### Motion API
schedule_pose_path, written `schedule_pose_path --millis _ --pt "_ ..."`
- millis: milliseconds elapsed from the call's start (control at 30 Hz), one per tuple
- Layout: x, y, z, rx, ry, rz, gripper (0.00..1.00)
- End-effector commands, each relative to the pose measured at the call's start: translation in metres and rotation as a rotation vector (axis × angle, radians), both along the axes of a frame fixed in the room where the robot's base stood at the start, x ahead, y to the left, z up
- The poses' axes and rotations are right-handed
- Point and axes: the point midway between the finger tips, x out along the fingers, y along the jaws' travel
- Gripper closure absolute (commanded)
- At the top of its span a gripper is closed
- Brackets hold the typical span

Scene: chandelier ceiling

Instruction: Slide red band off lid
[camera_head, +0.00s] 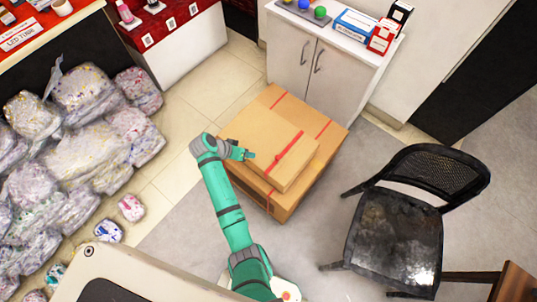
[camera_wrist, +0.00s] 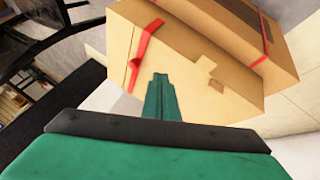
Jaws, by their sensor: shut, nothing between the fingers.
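A small cardboard box, whose top is the lid (camera_head: 262,138), sits on a larger cardboard box (camera_head: 330,155). A red band (camera_head: 284,160) runs across the small box near its right side and hangs over its edge. The band also shows in the wrist view (camera_wrist: 146,43), bent over the box edge with a loose-looking end. My gripper (camera_head: 251,155) is at the left side of the small box, short of the band. In the wrist view its shut, empty fingers (camera_wrist: 160,80) point at the cardboard, just right of the band's lower part. I cannot tell whether they touch the box.
Thin red straps cross the larger box. A white cabinet (camera_head: 325,65) with items on top stands behind the boxes. A black chair (camera_head: 400,225) stands to the right. Wrapped bundles (camera_head: 85,140) are piled at left. Grey floor lies clear between the boxes and chair.

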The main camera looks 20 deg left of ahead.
Motion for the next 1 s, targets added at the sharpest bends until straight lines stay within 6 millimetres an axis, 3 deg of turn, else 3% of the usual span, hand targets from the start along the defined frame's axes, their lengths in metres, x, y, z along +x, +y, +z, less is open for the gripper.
schedule_pose_path --millis 200,567,767,1000 --pt "0.008 0.018 0.024 -0.043 -0.004 -0.049 1.0" --pt "0.008 0.018 0.025 -0.047 -0.003 -0.054 1.0" --pt "0.013 0.012 0.015 -0.048 -0.002 -0.055 1.0" --pt "0.029 -0.007 -0.017 -0.048 -0.001 -0.056 1.0"
